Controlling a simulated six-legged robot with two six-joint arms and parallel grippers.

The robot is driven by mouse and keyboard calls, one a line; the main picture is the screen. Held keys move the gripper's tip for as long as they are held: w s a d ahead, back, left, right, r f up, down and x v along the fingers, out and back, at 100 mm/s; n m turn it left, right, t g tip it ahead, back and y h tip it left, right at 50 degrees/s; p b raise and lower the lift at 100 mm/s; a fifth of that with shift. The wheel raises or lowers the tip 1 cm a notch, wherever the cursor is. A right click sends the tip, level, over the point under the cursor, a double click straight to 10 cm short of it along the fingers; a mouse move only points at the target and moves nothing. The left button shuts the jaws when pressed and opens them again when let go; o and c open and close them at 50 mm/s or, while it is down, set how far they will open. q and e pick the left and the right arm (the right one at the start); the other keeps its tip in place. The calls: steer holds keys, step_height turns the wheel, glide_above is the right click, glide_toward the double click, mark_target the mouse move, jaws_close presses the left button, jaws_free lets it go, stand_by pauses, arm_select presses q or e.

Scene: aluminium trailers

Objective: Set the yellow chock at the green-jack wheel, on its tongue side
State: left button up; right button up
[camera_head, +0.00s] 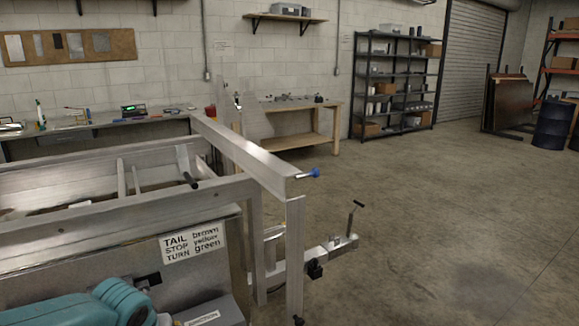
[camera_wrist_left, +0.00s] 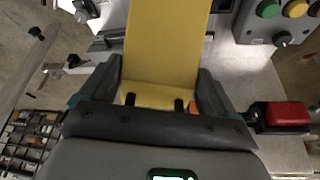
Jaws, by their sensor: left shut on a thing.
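The yellow chock (camera_wrist_left: 165,45) fills the upper middle of the left wrist view. My left gripper (camera_wrist_left: 155,88) is shut on it, with a dark finger at each side. The chock's far end runs out of the top of that view. In the head view my teal left arm is at the lower left, and its gripper and the chock do not show. I cannot make out a green jack or its wheel in either view. A trailer tongue with a coupler (camera_head: 340,243) shows at the lower middle of the head view. My right gripper is not in view.
A wooden bench (camera_head: 290,143) and dark shelves (camera_head: 398,85) line the back wall. A button box (camera_wrist_left: 280,18) and red block (camera_wrist_left: 283,114) lie near my gripper.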

arm_select(q)
steer(key=s+d+f, duration=0.1)
steer(key=f, duration=0.1)
steer(key=s+d+f+m, duration=0.1)
steer(key=s+d+f, duration=0.1)
steer(key=s+d+f+m+h, duration=0.1)
steer(key=s+d+f, duration=0.1)
steer(key=shift+d+f, duration=0.15)
steer(key=shift+f, duration=0.1)
steer(key=shift+w+d+f+m, duration=0.15)
steer(key=shift+d, duration=0.35)
steer(key=shift+w+d+f+m, duration=0.1)
steer(key=shift+d+m, duration=0.05)
steer(key=shift+d, duration=0.3)
steer(key=w+a+r+n+y+b, duration=0.1)
steer(key=w+a+r+n, duration=0.2)
steer(key=w+a+r, duration=0.2)
steer(key=w+a+r+n+y+b, duration=0.1)
steer(key=w+a+r+n, duration=0.2)
steer(key=a+r, duration=0.7)
steer(key=shift+w+a+r, duration=0.15)
steer(key=shift+w+r, duration=0.15)
steer(key=shift+w, duration=0.75)
